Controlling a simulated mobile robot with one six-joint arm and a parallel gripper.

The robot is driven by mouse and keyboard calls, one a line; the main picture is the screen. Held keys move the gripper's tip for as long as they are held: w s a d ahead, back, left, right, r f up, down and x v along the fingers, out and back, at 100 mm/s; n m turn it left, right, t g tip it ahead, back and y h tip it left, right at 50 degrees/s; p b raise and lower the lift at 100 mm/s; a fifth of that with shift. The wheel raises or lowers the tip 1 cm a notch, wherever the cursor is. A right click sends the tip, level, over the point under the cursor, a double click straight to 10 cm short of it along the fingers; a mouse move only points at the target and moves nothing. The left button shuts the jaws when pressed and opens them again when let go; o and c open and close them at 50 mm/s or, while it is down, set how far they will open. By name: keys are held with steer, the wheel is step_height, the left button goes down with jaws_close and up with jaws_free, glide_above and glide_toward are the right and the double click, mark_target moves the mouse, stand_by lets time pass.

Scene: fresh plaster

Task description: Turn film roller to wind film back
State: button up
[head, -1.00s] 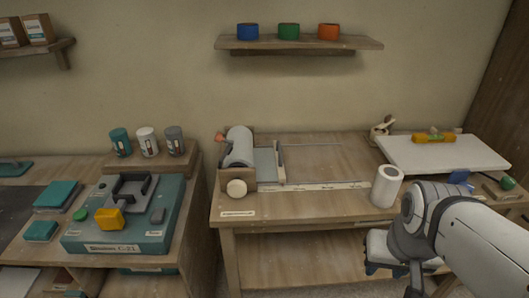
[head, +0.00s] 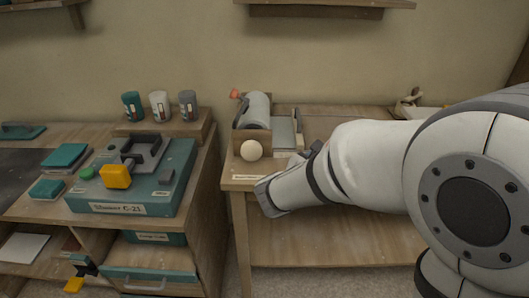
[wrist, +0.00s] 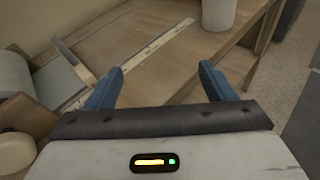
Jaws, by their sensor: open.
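The film roller (head: 258,106) is a grey cylinder in a wooden frame at the left end of the work table. A round cream knob (head: 251,151) faces front on the frame, and a small red-tipped handle (head: 234,94) stands at its back left. In the wrist view the roller (wrist: 25,75) and knob (wrist: 15,152) lie at the left edge, beside my gripper. My gripper (wrist: 160,77) is open and empty, its blue fingers spread over the table front. In the head view my arm reaches left across the table, ending right of and below the knob; the fingertips are not clear there.
A wooden slider (wrist: 77,62) and a pale marked strip (wrist: 125,62) run beside the roller. A white cylinder (wrist: 218,12) stands near the table edge. Left, a separate bench holds a teal machine (head: 150,190). My arm hides much of the table.

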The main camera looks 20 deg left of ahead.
steer(key=a+f+n+t+y+b, duration=0.25)
steer(key=a+n+y, duration=0.35)
steer(key=a, duration=0.6)
steer(key=n+t+y, duration=0.2)
steer(key=n+y, duration=0.1)
steer(key=n, duration=0.3)
glide_toward(251, 154)
steer(key=w, duration=0.3)
steer(key=shift+w+a+r, duration=0.1)
steer(key=shift+w+a, duration=0.05)
steer(key=shift+w, duration=0.2)
steer(key=shift+w+a+n, duration=0.25)
steer(key=shift+n, duration=0.15)
steer(key=w, duration=0.7)
steer(key=shift+a, duration=0.4)
steer(key=shift+d, duration=0.1)
steer(key=c, duration=1)
steer(key=shift+m+b, duration=0.3)
steer(key=shift+b, duration=0.2)
